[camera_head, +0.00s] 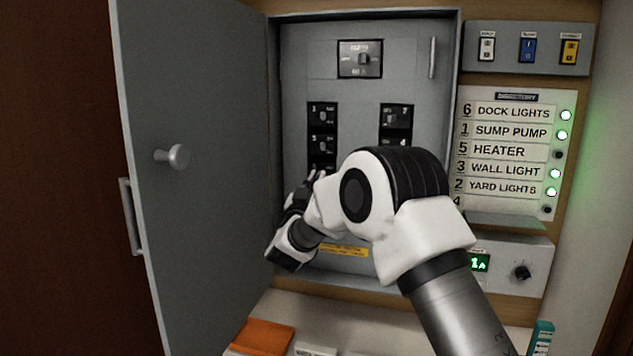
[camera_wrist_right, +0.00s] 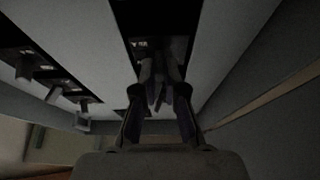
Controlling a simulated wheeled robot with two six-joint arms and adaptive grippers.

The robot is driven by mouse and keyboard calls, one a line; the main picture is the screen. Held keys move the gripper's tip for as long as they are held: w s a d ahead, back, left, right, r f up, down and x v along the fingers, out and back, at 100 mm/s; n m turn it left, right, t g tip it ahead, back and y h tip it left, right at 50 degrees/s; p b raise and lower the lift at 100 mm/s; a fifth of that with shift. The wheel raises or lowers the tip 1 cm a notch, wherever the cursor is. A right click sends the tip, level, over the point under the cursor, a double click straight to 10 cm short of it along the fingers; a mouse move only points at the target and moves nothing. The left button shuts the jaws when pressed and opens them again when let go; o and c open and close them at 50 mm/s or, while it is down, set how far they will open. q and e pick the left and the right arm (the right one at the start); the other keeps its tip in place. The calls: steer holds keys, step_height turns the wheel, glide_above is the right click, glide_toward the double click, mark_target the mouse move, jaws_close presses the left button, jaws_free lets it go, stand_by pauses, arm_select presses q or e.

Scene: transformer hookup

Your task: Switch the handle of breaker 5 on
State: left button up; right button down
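The breaker panel has a left column of black breakers (camera_head: 322,115); the lower one there, in line with breaker 5's place, is partly hidden by my right gripper (camera_head: 312,178). In the right wrist view the fingers of my right gripper (camera_wrist_right: 160,85) reach up to a black breaker (camera_wrist_right: 148,42) with small lettering. The fingertips are close together at its handle area; dark shading hides whether they touch or enclose the handle. The directory row "5 HEATER" (camera_head: 500,151) has a dark lamp (camera_head: 558,155). My left gripper is not in view.
The grey cabinet door (camera_head: 200,200) stands open at the left. A second breaker column (camera_head: 396,117) is on the right, below the main switch (camera_head: 360,59). Dock lights, sump pump, wall light and yard lights have green lamps. An orange object (camera_head: 262,337) lies below the cabinet.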

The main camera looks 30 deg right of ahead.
steer(key=n+t+y+b, duration=0.1)
steer(key=y, duration=0.1)
steer(key=d+n+t+y+b, duration=0.1)
steer(key=t+y, duration=0.1)
steer(key=s+n+t+y+b, duration=0.1)
steer(key=n+t+y, duration=0.1)
steer(key=shift+d, duration=0.2)
steer(key=shift+r, duration=0.1)
steer(key=c, duration=1.2)
jaws_free()
steer(key=shift+c, duration=0.2)
